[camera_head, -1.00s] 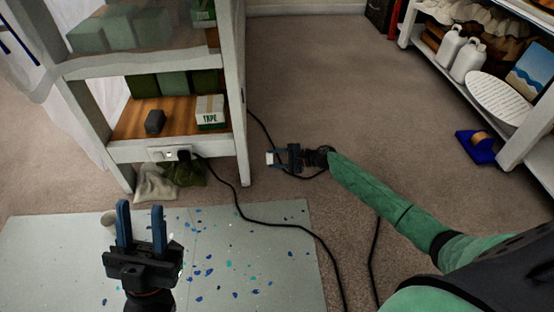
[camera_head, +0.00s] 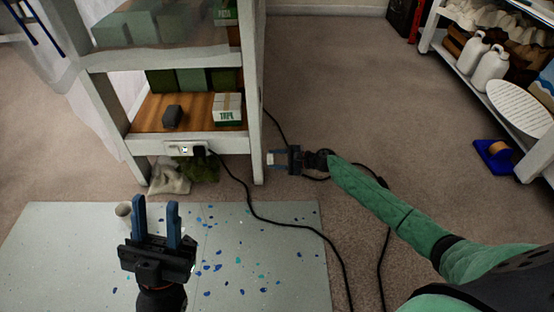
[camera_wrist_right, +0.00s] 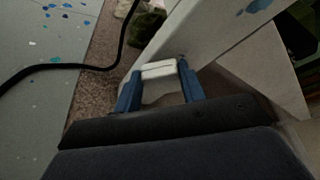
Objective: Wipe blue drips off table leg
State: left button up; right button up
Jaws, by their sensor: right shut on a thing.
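The white table leg (camera_head: 257,110) stands at the front right corner of the shelved white table in the head view. In the right wrist view the leg (camera_wrist_right: 205,45) runs diagonally, with blue drips (camera_wrist_right: 256,5) near the top edge. My right gripper (camera_head: 276,159) is low beside the leg's foot, on its right. It is shut on a small white pad (camera_wrist_right: 159,69), close to the leg; I cannot tell whether they touch. My left gripper (camera_head: 156,212) is open and empty above the speckled mat.
A grey mat (camera_head: 60,245) with blue spots covers the floor at the front left. A black cable (camera_head: 262,217) runs from a power strip (camera_head: 174,148) across mat and carpet. Open carpet (camera_head: 340,80) lies to the right.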

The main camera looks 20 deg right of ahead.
jog(key=shift+w+a+p, duration=0.3)
jog(key=shift+a, duration=0.65)
dwell(0.6)
jog(key=shift+w+d+b, duration=0.25)
jog(key=shift+w, duration=0.55)
jog(key=shift+w+d+b, duration=0.25)
jog(key=shift+w, duration=0.55)
jog(key=w, duration=0.1)
jog(key=w+b, duration=0.1)
jog(key=shift+w+d+f, duration=0.15)
jog(key=shift+w+d, duration=0.2)
jog(key=shift+w, duration=0.05)
jog(key=shift+s+f, duration=0.1)
